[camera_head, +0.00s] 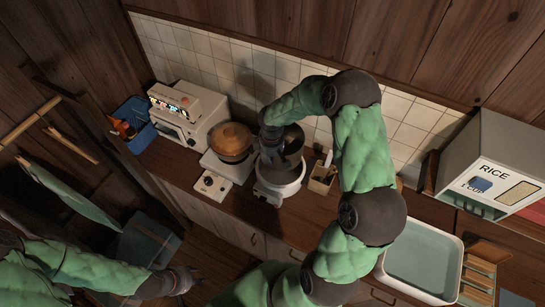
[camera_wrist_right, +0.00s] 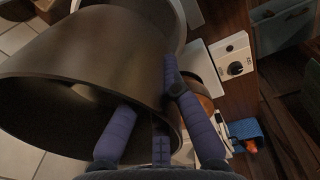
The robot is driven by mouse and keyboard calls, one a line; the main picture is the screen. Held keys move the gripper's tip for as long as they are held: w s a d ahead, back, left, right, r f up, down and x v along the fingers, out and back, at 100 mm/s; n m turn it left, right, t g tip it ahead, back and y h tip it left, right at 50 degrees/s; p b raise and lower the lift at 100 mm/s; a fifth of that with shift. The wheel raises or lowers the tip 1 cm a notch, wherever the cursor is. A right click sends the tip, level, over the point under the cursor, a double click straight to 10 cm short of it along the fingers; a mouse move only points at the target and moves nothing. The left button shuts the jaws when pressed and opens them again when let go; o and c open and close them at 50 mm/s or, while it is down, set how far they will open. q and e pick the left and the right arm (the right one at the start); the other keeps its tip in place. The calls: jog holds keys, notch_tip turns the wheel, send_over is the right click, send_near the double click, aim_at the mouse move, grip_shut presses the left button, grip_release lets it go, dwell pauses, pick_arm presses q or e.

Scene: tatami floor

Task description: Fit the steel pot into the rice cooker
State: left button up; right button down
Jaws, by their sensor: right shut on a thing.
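The steel pot (camera_head: 292,147) is dark grey and hangs over the white rice cooker (camera_head: 278,190) on the counter. My right gripper (camera_head: 270,150) is shut on the pot's wall at the rim. In the right wrist view the pot (camera_wrist_right: 90,65) fills the left half, with one finger of the right gripper (camera_wrist_right: 160,100) inside the wall and one outside. Part of the cooker's white rim (camera_wrist_right: 192,14) shows behind the pot. How deep the pot's base sits is hidden. My left gripper (camera_head: 188,279) is low at the left, away from the counter; its finger opening is unclear.
A brown-topped pan (camera_head: 231,140) on a white burner (camera_head: 212,186) stands just left of the cooker. A white toaster oven (camera_head: 188,114) and blue bin (camera_head: 137,125) are further left. A small wooden box (camera_head: 321,180) is close right. A sink (camera_head: 422,262) and rice dispenser (camera_head: 492,165) lie further right.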

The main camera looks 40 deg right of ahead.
jog(key=shift+f+b, duration=0.45)
jog(key=shift+f, duration=0.35)
jog(key=shift+f+b, duration=2.7)
jog(key=shift+f, duration=0.35)
jog(key=shift+f+b, duration=2.4)
jog(key=shift+f, duration=0.15)
jog(key=c, duration=1.3)
grip_release()
jog(key=shift+f, duration=0.1)
jog(key=shift+s, duration=0.1)
jog(key=shift+a, duration=0.1)
notch_tip(320, 180, up, 12)
send_over(272, 167)
jog(key=shift+s+a, duration=0.2)
